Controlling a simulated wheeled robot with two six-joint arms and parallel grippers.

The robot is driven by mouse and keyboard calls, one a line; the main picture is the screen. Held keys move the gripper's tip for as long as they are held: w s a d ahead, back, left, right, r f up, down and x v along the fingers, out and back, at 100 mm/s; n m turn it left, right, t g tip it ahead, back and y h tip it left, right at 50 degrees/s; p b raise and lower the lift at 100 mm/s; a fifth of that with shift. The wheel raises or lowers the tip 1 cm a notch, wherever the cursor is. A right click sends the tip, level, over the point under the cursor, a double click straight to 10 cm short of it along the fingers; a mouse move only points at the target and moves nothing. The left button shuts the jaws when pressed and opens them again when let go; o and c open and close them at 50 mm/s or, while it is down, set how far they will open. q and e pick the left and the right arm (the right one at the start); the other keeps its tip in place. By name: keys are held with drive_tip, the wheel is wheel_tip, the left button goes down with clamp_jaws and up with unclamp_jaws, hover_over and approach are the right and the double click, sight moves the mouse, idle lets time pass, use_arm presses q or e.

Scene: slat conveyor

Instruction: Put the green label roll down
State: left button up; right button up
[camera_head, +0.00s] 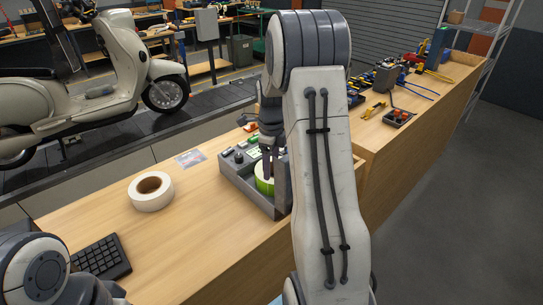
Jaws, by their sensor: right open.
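The green label roll (263,186) is in a grey box-like device (238,182) on the wooden bench. Only part of its green side and pale top shows. My right gripper (268,172) is just above and against the roll's far right side as seen, with its fingers pointing down. It is open, and my right arm hides the right end of the device. I cannot tell if a finger touches the roll. My left arm shows at the bottom left, but its gripper is out of view.
A white tape roll (151,191) lies left of the device. A black keyboard (101,257) is at the near left. A small flat packet (190,158) lies near the far edge. Bare bench lies in front of the device. A scooter (90,80) stands on the conveyor behind.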

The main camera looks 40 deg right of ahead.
wheel_tip(320, 180, up, 5)
drive_tip(key=s+a+r+n, duration=0.1)
drive_tip(key=s+a+n, duration=0.3)
drive_tip(key=a+n, duration=0.75)
drive_tip(key=s+a+r+n, duration=0.1)
drive_tip(key=s+a+n, duration=0.3)
drive_tip(key=a+n, duration=0.75)
drive_tip(key=s+a+f+n, duration=0.1)
drive_tip(key=s+a+n, duration=0.4)
drive_tip(key=s+n, duration=0.2)
drive_tip(key=s+a+f+n+y, duration=0.1)
drive_tip(key=s+a+n, duration=0.4)
drive_tip(key=s+n, duration=0.2)
drive_tip(key=s, duration=0.2)
drive_tip(key=shift+s+a, duration=0.3)
drive_tip(key=shift+a, duration=0.1)
